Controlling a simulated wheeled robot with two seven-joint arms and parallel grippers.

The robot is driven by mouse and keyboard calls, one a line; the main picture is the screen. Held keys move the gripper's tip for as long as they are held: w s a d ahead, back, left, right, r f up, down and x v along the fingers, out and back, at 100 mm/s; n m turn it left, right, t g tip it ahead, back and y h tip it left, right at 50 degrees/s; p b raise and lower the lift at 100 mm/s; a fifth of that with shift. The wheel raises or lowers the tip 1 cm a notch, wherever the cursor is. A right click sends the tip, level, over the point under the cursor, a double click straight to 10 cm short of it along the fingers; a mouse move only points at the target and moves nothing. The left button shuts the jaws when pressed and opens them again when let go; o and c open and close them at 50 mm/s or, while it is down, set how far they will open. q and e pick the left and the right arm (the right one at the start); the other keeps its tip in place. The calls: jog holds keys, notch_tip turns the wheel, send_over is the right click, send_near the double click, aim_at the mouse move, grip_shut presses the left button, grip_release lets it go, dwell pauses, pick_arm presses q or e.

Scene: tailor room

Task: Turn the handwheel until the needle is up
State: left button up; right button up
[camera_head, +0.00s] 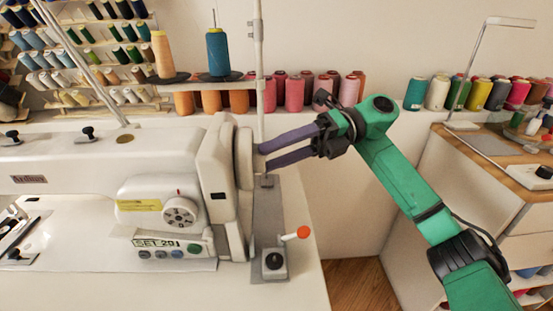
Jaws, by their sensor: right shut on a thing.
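The white sewing machine (90,160) fills the left of the head view. Its white handwheel (244,165) is at the machine's right end, seen nearly edge-on. My right gripper (265,156) comes in from the right, with its two dark fingers pointing left at the wheel's rim. The fingers are shut on the handwheel at its right side, though the exact contact is hard to see. The needle cannot be made out in this view. My left gripper is out of view.
A small switch box with an orange-tipped lever (274,262) stands on the table (180,290) below my right gripper. A thin thread-stand pole (259,60) rises behind the fingers. Cones of thread (295,94) line a ledge behind. A wooden-topped cabinet (500,165) stands at right.

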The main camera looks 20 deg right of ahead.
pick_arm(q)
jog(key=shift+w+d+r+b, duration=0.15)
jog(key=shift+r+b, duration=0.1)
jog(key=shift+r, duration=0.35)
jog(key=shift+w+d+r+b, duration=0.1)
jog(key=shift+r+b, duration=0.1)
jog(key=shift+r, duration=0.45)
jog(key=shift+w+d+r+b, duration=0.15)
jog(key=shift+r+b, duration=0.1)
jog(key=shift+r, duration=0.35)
pick_arm(e)
jog(key=shift+s+n+t+h, duration=0.1)
jog(key=shift+n+t+h, duration=0.3)
jog(key=shift+n, duration=0.6)
jog(key=shift+s+n+t+h, duration=0.1)
jog(key=shift+n+t+h, duration=0.25)
jog(key=shift+n, duration=0.65)
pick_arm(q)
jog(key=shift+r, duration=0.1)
pick_arm(e)
jog(key=o, duration=1.4)
jog(key=shift+w, duration=0.1)
